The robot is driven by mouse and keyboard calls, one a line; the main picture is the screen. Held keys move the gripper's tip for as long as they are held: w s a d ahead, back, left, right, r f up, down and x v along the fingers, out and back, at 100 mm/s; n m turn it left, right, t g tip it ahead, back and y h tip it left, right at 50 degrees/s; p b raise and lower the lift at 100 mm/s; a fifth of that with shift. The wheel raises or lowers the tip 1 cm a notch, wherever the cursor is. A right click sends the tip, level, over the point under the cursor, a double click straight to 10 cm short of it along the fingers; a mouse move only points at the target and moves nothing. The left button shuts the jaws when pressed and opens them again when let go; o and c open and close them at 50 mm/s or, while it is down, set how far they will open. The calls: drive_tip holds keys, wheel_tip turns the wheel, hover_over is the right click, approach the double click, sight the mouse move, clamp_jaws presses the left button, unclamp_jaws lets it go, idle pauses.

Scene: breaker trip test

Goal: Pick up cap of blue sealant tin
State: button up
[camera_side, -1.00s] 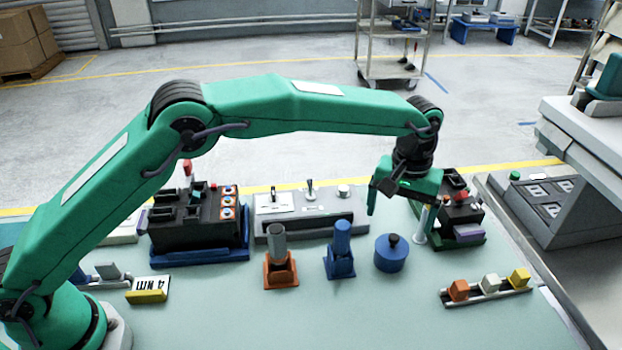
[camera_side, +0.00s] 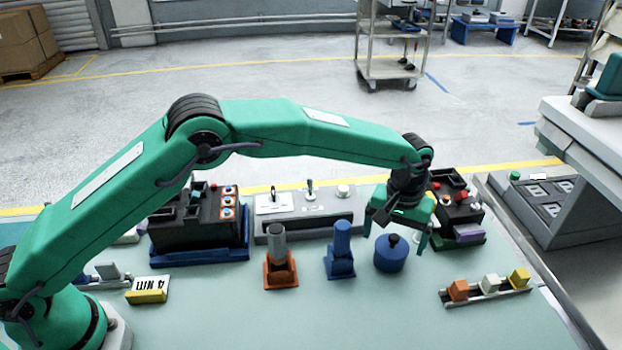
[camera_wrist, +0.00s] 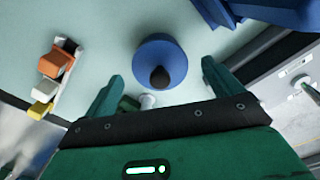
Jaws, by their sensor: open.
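The blue sealant tin (camera_side: 389,258) is a short round tin standing upright on the bench, right of the blue holder. Its cap (camera_side: 393,239) is a small dark knob on top. In the wrist view the tin (camera_wrist: 160,55) and its dark cap (camera_wrist: 160,76) lie ahead of the jaws, roughly midway between them. My green gripper (camera_side: 395,238) is just above and behind the tin in the side view, with its fingers spread to either side. In the wrist view my gripper (camera_wrist: 160,85) is open and nothing is between the fingertips.
A blue holder with a cylinder (camera_side: 341,252) and an orange holder (camera_side: 281,268) stand left of the tin. A dark breaker unit (camera_side: 458,215) is close behind right. A rail with coloured blocks (camera_side: 487,287) lies front right. The front bench is clear.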

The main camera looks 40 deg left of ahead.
sight(395, 236)
drive_tip(key=shift+f, duration=0.4)
drive_tip(key=c, duration=1.1)
drive_tip(key=shift+c, duration=0.2)
drive_tip(key=shift+r, duration=0.15)
drive_tip(key=shift+r, duration=0.55)
wheel_tip(395, 236, up, 3)
drive_tip(key=s+d+r, duration=0.5)
drive_tip(key=s+r, duration=0.1)
drive_tip(key=s, duration=0.4)
drive_tip(key=shift+s+d+r, duration=0.2)
drive_tip(key=shift+r, duration=0.15)
